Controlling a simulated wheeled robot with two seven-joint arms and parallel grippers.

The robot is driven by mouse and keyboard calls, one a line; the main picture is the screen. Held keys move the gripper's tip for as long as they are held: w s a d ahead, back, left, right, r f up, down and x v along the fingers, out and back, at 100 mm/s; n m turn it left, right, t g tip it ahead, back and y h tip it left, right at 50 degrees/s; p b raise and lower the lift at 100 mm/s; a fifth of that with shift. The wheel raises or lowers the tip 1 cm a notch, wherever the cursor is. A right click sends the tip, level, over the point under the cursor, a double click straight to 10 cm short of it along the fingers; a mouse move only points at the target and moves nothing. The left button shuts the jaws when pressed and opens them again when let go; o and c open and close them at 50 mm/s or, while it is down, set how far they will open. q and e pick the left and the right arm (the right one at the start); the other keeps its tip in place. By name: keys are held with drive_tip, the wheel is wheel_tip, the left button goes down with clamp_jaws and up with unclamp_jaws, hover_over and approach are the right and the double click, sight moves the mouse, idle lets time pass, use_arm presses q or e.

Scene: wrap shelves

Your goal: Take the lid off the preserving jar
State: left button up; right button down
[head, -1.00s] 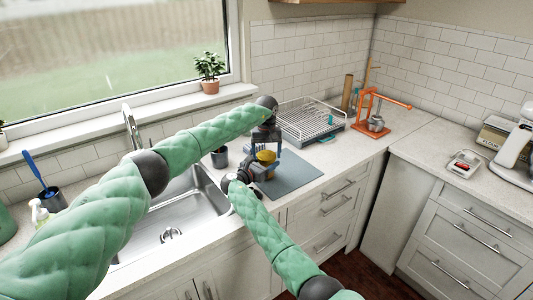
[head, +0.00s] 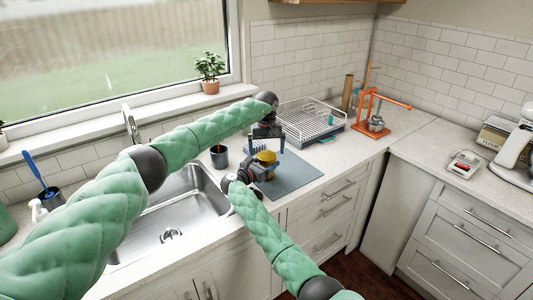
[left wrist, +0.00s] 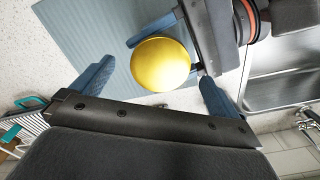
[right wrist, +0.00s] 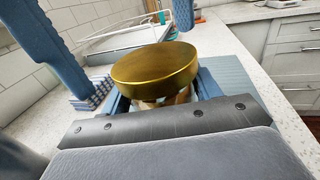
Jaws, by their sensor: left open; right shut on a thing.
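The preserving jar's round gold lid (right wrist: 155,68) sits at the top of the jar in the right wrist view. Only a little of the jar (right wrist: 168,99) shows beneath it. The lid also shows in the head view (head: 266,156) and from above in the left wrist view (left wrist: 160,63). My right gripper (head: 258,169) is shut on the jar below the lid. My left gripper (left wrist: 156,71) is open above the lid, its fingers spread to either side and apart from it. Whether the lid is loose cannot be told.
A grey-blue mat (head: 296,176) lies under the work area. The sink (head: 180,215) is on the left, with a dark cup (head: 219,158) near it. A dish rack (head: 308,122) and an orange press stand (head: 376,115) are behind. The counter to the right is mostly clear.

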use_arm(q)
wheel_tip(320, 180, up, 3)
drive_tip(key=shift+f, duration=0.2)
drive_tip(key=shift+r+m, duration=1.65)
drive_tip(key=shift+m, duration=0.05)
drive_tip(key=shift+f, duration=3.9)
drive_tip(key=c, duration=1.3)
drive_tip(key=shift+o, duration=0.2)
